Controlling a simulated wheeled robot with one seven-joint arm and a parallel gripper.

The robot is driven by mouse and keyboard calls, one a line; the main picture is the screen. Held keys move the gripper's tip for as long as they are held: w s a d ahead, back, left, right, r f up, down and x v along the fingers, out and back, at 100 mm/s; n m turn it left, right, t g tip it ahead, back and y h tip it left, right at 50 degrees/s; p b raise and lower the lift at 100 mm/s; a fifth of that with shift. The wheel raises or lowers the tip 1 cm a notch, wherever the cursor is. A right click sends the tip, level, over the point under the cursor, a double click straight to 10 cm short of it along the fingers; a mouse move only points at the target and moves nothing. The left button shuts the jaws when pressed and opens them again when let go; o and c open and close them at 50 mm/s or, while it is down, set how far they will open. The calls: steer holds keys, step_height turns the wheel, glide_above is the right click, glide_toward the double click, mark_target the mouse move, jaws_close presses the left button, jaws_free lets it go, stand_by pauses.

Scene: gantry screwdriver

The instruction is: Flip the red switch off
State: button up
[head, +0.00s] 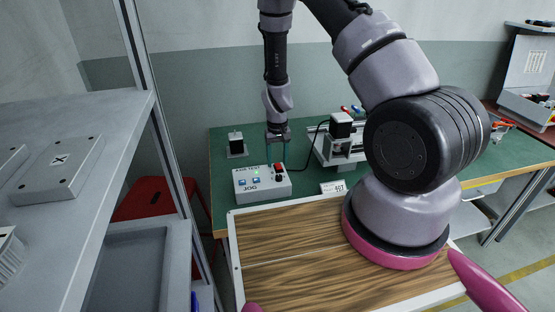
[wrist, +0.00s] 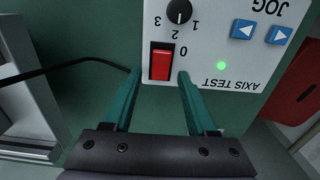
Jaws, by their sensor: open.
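The red switch (wrist: 161,65) is a red rocker in a black frame on the white control box (wrist: 213,45). In the wrist view it sits just ahead of and between the two teal fingertips. My gripper (wrist: 160,74) is open, with one finger on each side of the switch's lower end. I cannot tell whether the fingers touch the panel. In the head view the control box (head: 262,188) stands on the green bench, and my gripper (head: 277,150) hangs above its far right part. The small red switch (head: 278,167) shows there too.
Beside the switch are a black rotary knob (wrist: 179,11), two blue arrow buttons (wrist: 260,31) and a lit green lamp (wrist: 222,66). A black cable (wrist: 65,67) runs from the box. A white gantry unit (head: 340,145) stands right of the box. A grey shelf (head: 110,115) is at left.

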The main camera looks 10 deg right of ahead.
jaws_close()
